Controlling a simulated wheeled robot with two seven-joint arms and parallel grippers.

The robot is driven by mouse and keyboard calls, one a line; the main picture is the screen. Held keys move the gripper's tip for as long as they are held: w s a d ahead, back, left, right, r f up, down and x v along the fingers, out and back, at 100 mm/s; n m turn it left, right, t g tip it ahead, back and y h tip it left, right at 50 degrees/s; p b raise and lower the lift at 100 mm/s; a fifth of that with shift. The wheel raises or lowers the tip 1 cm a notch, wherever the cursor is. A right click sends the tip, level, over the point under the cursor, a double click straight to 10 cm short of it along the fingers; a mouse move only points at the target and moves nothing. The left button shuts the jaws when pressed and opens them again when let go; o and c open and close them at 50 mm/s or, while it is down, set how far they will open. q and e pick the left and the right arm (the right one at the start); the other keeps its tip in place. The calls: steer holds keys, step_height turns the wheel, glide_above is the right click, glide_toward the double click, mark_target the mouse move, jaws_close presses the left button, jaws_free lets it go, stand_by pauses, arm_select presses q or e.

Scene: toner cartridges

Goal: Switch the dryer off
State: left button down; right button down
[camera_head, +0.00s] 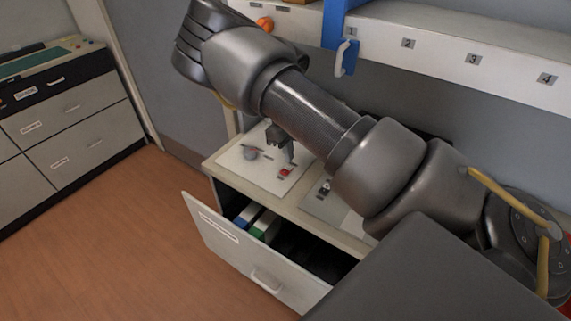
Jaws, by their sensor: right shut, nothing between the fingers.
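A pale panel (262,178) lies on top of the cabinet, with a red switch or button (286,171) and a small grey knob-like part (250,153) on it. I cannot tell for sure which thing is the dryer. My right gripper (291,159) points down over the panel, shut and empty, with its tips just above and beside the red part. Whether they touch it I cannot tell. My right arm crosses the picture and hides much of the cabinet top. My left gripper is not in view.
The cabinet's front drawer (235,240) stands open, with blue and green boxes (263,224) inside. Above is a shelf with numbered labels (408,44), a blue upright part (338,25) and an orange knob (265,24). Another drawer unit (75,115) stands left. The floor between is clear.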

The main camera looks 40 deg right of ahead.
mark_target(288, 168)
step_height(288, 168, up, 4)
steer(key=shift+r+p, duration=0.1)
steer(key=shift+p, duration=1.15)
